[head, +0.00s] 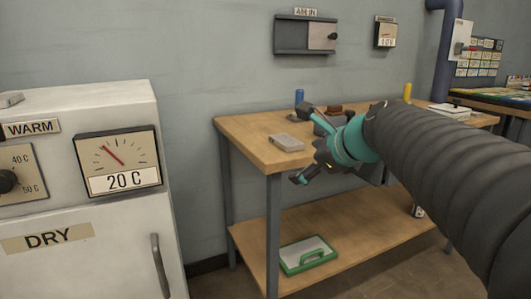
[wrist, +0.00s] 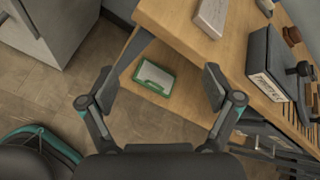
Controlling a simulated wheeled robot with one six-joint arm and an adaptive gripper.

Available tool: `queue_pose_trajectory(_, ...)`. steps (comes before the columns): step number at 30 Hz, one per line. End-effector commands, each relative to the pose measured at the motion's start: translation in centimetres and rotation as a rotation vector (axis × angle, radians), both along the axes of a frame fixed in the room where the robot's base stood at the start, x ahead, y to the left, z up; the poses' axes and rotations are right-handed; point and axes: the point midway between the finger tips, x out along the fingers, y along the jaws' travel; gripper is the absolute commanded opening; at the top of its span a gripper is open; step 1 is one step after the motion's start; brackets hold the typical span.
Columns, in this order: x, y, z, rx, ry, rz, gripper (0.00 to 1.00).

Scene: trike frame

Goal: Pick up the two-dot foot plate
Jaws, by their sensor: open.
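No plate with two dots can be made out in either view. A pale grey flat block (head: 286,142) lies on the workbench top near its left front edge, and it also shows at the top of the wrist view (wrist: 212,16). No dots are readable on it, so I cannot tell if it is the foot plate. My gripper (head: 302,144) is open and empty near the bench's front edge. In the wrist view my gripper (wrist: 158,82) has its fingers wide apart, with the lower shelf and floor seen between them.
A green-rimmed case (head: 308,254) lies on the bench's lower shelf. A dark labelled box (wrist: 278,72) stands on the bench top, right of the pale block. A blue cylinder (head: 299,97) stands at the back. A white cabinet (head: 110,215) is at left.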

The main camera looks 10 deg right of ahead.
Motion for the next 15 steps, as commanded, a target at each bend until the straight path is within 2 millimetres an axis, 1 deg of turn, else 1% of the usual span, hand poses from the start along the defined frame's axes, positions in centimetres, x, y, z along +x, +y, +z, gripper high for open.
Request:
queue_pose_trajectory(1,1.5,-0.8,0.2,0.112,0.003,-0.074,0.90)
queue_pose_trajectory(3,3.1,-1.5,1.2,0.262,0.008,-0.160,0.90)
queue_pose_trajectory(6,4.8,-2.5,2.4,0.431,0.013,-0.251,0.90)
queue_pose_trajectory(9,5.9,-3.1,3.1,0.536,0.018,-0.305,0.90)
queue_pose_trajectory(11,6.3,-3.3,3.4,0.574,0.020,-0.322,0.90)
queue_pose_trajectory(15,7.6,-3.1,3.0,0.601,0.024,-0.334,0.90)
